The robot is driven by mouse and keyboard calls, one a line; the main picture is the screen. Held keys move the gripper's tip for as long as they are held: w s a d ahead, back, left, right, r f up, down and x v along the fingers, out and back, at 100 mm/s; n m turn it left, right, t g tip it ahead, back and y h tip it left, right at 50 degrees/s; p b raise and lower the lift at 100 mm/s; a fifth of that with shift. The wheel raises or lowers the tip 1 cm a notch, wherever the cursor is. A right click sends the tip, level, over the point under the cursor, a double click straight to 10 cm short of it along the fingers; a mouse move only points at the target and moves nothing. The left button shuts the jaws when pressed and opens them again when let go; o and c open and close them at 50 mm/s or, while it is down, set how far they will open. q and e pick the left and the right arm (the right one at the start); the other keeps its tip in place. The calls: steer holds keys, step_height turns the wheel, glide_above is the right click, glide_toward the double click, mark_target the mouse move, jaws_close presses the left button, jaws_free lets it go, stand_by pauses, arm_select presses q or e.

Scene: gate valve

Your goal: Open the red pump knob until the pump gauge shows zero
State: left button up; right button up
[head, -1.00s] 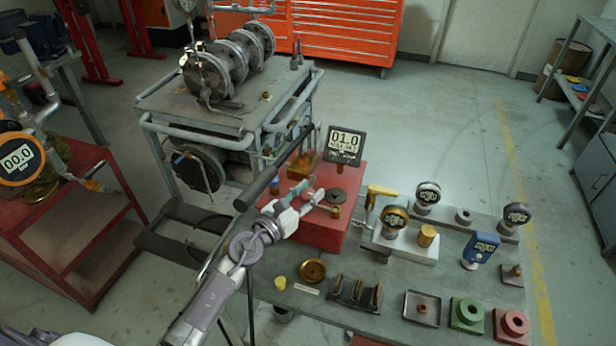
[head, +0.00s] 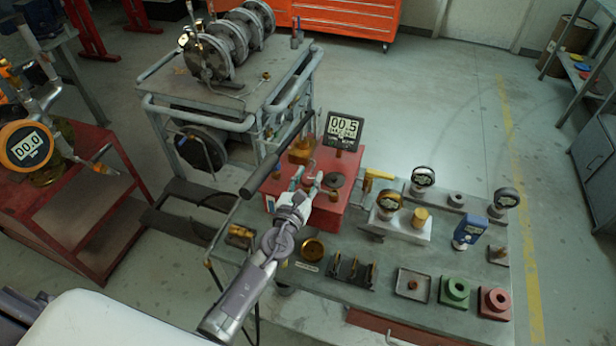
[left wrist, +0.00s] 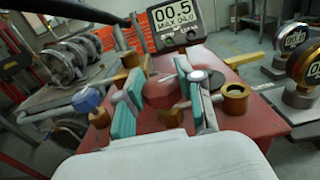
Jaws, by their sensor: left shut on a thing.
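The pump is a red box (head: 328,213) on the grey bench, with a long black lever (head: 280,152) over its left side. Its dark square gauge (head: 343,130) stands at the back and reads 00.5; in the left wrist view the gauge (left wrist: 170,17) also reads 00.5, with MAX 04.0 below. My left gripper (head: 308,182) reaches over the pump's top. In the left wrist view its teal-padded fingers are shut on the red knob (left wrist: 163,91), one on each side. The knob is mostly hidden in the head view. My right gripper is not in view.
Right of the pump stands a pale block with a brass-rimmed gauge (head: 389,200). A blue gauge (head: 469,232) stands farther right. Along the front are a small tray (head: 412,285), a green block (head: 454,292) and a red block (head: 494,303). An orange gauge (head: 27,147) at far left reads 00.0.

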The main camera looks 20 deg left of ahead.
arm_select(q)
steer(key=o, duration=1.2)
steer(key=shift+c, duration=0.2)
steer(key=s, duration=1.2)
steer(key=shift+a, duration=0.25)
